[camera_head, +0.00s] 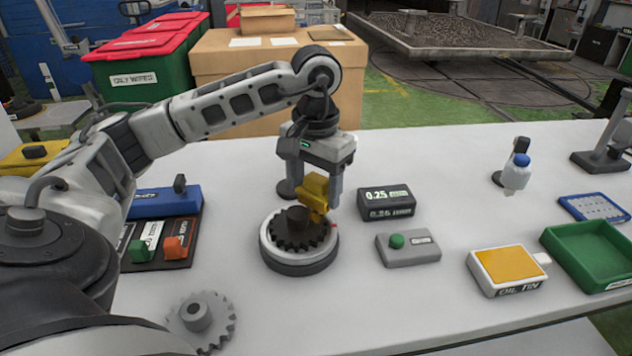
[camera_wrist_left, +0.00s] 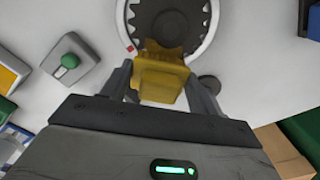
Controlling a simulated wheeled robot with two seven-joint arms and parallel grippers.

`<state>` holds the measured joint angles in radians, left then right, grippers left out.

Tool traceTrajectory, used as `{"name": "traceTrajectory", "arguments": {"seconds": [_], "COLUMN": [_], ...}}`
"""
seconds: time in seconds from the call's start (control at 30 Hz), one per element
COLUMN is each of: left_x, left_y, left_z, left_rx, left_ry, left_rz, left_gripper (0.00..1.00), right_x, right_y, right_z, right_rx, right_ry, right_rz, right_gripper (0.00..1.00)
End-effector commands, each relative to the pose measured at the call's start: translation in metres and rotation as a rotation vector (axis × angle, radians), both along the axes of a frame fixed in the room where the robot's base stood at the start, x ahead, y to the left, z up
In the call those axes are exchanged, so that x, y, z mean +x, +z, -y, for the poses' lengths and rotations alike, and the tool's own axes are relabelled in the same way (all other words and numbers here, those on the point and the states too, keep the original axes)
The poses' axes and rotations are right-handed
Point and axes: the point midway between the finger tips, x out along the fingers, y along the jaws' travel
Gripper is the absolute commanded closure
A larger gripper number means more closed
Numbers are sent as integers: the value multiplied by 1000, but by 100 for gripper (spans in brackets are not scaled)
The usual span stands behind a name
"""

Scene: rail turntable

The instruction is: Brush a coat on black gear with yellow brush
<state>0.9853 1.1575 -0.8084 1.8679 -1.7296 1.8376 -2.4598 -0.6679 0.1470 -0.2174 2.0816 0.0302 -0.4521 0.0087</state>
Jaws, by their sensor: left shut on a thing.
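The black gear (camera_head: 297,226) lies flat on a round turntable (camera_head: 290,268) with a pale top ring and dark base, near the middle of the table. My left gripper (camera_head: 318,182) is shut on the yellow brush (camera_head: 315,191), just above the gear's back right edge. In the left wrist view the brush (camera_wrist_left: 160,78) sits between the fingers and overlaps the near edge of the black gear (camera_wrist_left: 172,20). I cannot tell whether the bristles touch the gear. My right gripper is not in view.
A grey gear (camera_head: 201,318) lies at the front left. A display box (camera_head: 386,203), a green-button box (camera_head: 408,248), an oil tin (camera_head: 507,270) and a green tray (camera_head: 592,256) stand to the right. A dark holder (camera_head: 172,244) with coloured tools is at left.

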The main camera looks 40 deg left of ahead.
Motion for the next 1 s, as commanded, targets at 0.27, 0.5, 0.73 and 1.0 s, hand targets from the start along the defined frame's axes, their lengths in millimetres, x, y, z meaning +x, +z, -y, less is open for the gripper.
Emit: {"name": "traceTrajectory", "arguments": {"seconds": [0.27,0.5,0.73,1.0], "left_x": [0,0,0,0], "left_y": [-2,-2,-3,-8], "left_z": [0,0,0,0], "left_rx": [0,0,0,0], "left_ry": [0,0,0,0], "left_rz": [0,0,0,0], "left_gripper": [59,59,59,59], "right_x": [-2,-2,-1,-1], "right_y": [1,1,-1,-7], "right_z": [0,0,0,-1], "right_rx": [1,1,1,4], "right_ry": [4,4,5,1], "right_rz": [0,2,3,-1], "right_gripper": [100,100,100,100]}}
